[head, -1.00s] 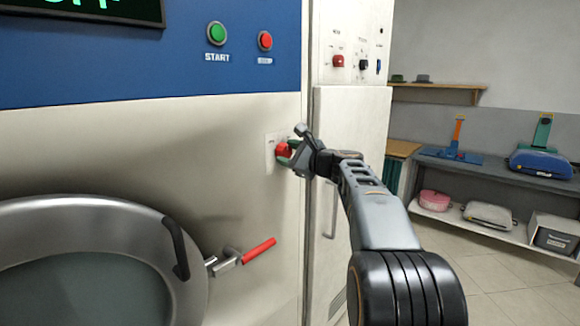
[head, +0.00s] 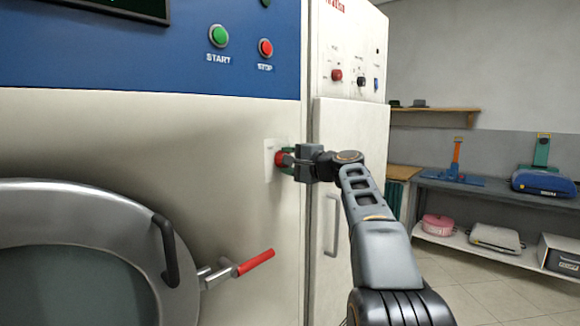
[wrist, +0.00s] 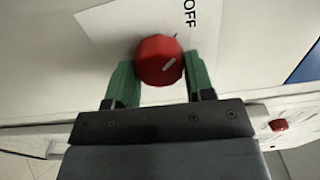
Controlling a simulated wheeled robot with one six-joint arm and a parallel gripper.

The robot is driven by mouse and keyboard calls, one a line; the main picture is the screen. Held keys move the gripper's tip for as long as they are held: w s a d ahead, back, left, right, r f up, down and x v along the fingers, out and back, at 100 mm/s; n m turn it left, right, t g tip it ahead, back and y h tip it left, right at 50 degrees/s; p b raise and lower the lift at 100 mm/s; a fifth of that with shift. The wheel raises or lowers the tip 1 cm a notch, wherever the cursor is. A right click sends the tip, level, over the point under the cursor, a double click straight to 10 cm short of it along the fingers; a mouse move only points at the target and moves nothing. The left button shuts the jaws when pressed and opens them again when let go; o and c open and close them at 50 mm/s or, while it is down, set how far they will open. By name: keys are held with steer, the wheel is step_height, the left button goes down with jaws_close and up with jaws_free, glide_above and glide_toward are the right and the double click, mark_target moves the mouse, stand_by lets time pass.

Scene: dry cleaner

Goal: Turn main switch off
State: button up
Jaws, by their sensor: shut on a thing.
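The main switch is a red round knob (head: 280,159) on a pale plate (head: 269,160) on the machine's cream front panel. In the wrist view the knob (wrist: 158,60) shows a short pale pointer line slanting to the upper right, and the plate carries the word OFF (wrist: 189,12) above and right of it. My gripper (head: 287,160) is shut on the knob, with its green fingers on either side of it in the wrist view. In the head view my gripper partly covers the knob.
A green START button (head: 219,36) and a red STOP button (head: 265,48) sit above on the blue panel. A round door (head: 170,215) with a red-handled lever (head: 255,263) is below left. A cabinet with another red knob (head: 336,75) stands to the right.

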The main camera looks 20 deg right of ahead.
steer(key=shift+n, duration=0.4)
steer(key=o, duration=0.9)
steer(key=b+v, duration=0.2)
steer(key=v, duration=1.1)
steer(key=shift+s+d, duration=0.1)
steer(key=shift+s, duration=0.25)
